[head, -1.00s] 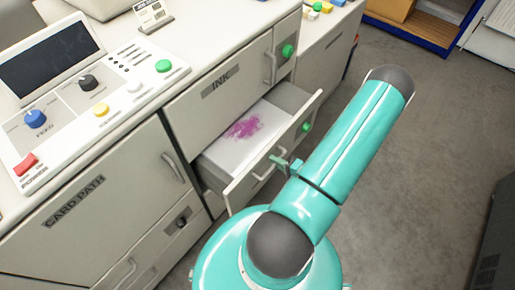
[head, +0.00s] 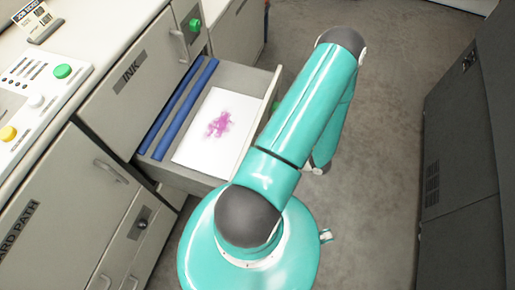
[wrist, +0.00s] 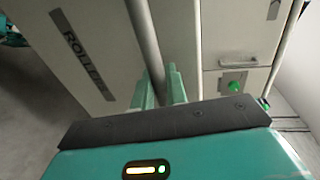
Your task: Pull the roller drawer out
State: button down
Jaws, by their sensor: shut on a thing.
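The roller drawer (head: 240,76) stands well out of the cabinet, below the panel marked INK. Inside lie two long blue rollers (head: 182,112) near the cabinet and a white sheet (head: 197,137) with a magenta stain. In the wrist view, the drawer front (wrist: 100,80) carries a dark label reading ROLLER, partly cut off. My gripper (wrist: 161,86) is shut on the grey bar handle (wrist: 145,38) of this front, one finger on each side. In the head view my arm hides the gripper, the handle and part of the drawer front.
A control panel (head: 30,105) with coloured buttons tops the counter at left. Cabinet doors (head: 85,185) lie below it. A dark grey cabinet (head: 460,160) stands at right. Grey floor (head: 385,110) between is clear. A green knob (wrist: 236,87) shows on the cabinet in the wrist view.

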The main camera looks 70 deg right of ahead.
dwell(0.4)
jog(key=c, duration=1.5)
grip_release()
jog(key=v, duration=1.3)
jog(key=shift+s, duration=0.35)
